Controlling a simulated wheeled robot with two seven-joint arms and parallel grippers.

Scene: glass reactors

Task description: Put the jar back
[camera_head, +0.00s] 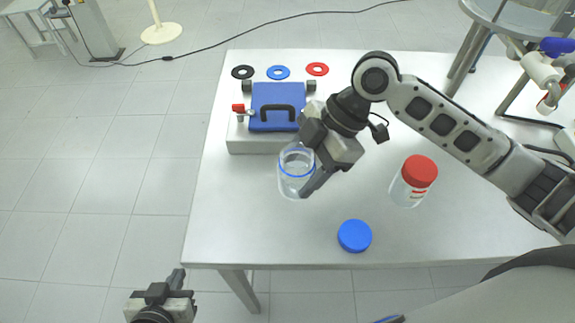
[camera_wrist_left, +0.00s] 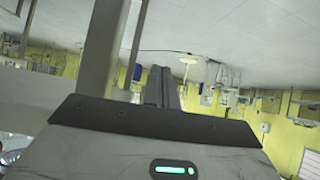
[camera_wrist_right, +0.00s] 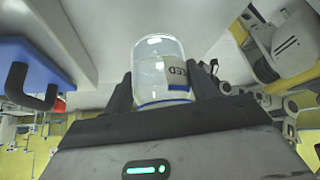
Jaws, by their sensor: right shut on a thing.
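A clear glass jar (camera_head: 296,172) with a blue ring near its top is held in my right gripper (camera_head: 307,165), roughly upright and without a lid. In the right wrist view the jar (camera_wrist_right: 162,70) sits between both fingers, with a partly visible printed label. Whether its bottom touches the table is unclear. A blue round lid (camera_head: 354,236) lies on the table in front of it. A second clear jar (camera_head: 408,192) with a red lid (camera_head: 420,170) stands to the right. My left gripper (camera_head: 176,280) is empty, off the table's front left; its fingers are together in the left wrist view (camera_wrist_left: 168,88).
A blue-topped device (camera_head: 275,108) with a black handle and red-tipped lever stands at the table's back left. Black, blue and red rings (camera_head: 279,72) lie behind it. The white table (camera_head: 250,235) is clear at the front left. A stool (camera_head: 515,15) stands behind, upper right.

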